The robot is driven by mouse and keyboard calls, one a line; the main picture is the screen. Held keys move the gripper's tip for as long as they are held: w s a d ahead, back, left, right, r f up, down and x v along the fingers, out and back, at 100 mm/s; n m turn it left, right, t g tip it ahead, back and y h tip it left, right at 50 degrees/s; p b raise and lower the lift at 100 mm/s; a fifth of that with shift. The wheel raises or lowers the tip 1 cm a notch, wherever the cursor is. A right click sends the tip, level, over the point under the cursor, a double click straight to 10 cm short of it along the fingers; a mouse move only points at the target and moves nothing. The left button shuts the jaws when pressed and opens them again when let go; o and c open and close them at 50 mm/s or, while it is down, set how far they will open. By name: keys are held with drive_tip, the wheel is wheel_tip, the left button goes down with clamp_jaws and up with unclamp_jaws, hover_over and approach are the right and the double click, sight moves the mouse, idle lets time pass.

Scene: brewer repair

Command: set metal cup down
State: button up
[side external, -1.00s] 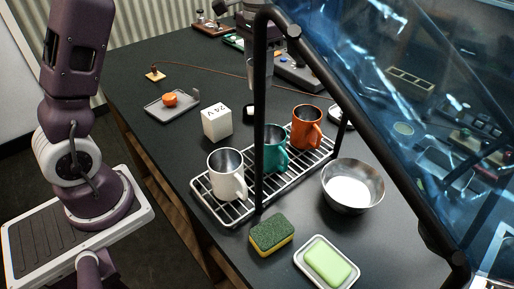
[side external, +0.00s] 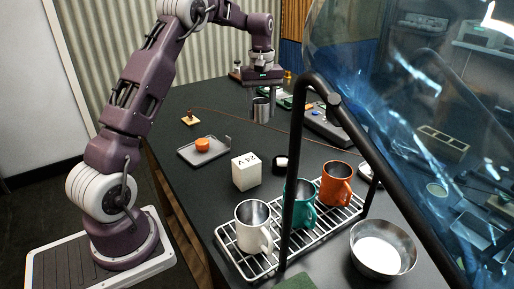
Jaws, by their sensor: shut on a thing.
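The metal cup (side external: 261,110) is a plain grey, upright cup toward the back of the dark worktop. My gripper (side external: 262,94) is directly above and around its upper part, pointing down, and is shut on it. The fingertips are small and partly blend with the cup. I cannot tell whether the cup's base touches the worktop.
A grey tray with an orange object (side external: 203,145), a white "24 V" box (side external: 246,172) and a control box (side external: 330,125) surround the cup area. A wire rack (side external: 262,265) holds white, green and orange mugs. A black frame (side external: 297,180) rises in front.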

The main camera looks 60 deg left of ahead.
sight(256, 146)
drive_tip(key=shift+s+a+f+n, duration=0.1)
drive_tip(key=shift+a+f+n, duration=0.05)
drive_tip(key=shift+a+n, duration=0.45)
drive_tip(key=shift+a+f+n, duration=0.15)
drive_tip(key=shift+a+n, duration=0.35)
drive_tip(key=shift+a, duration=0.1)
wheel_tip(256, 146, down, 10)
drive_tip(key=shift+r, duration=0.2)
drive_tip(key=shift+f, duration=0.2)
drive_tip(key=o, duration=1.4)
